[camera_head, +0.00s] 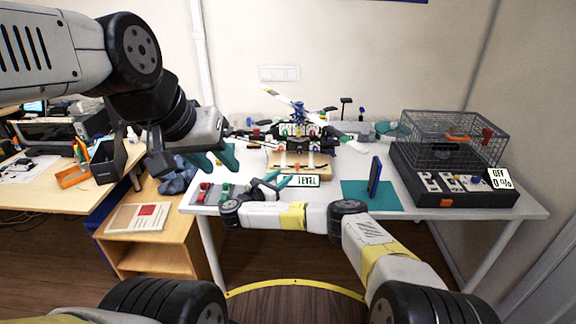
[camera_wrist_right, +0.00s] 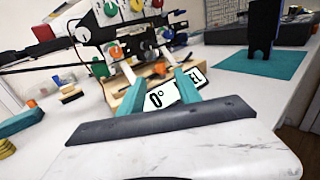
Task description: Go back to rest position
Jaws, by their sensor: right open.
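My left gripper (camera_head: 222,164) hangs from the arm at the upper left, near the table's left edge. Its teal fingers look apart, with nothing seen between them. The helicopter-like model (camera_head: 300,130) stands behind on a tan wooden stand (camera_head: 290,163).
A wire cage (camera_head: 455,138) and a black panel (camera_head: 440,182) with an "OFF 0%" sign stand at the right. A wooden side table (camera_head: 165,222) is at the left.

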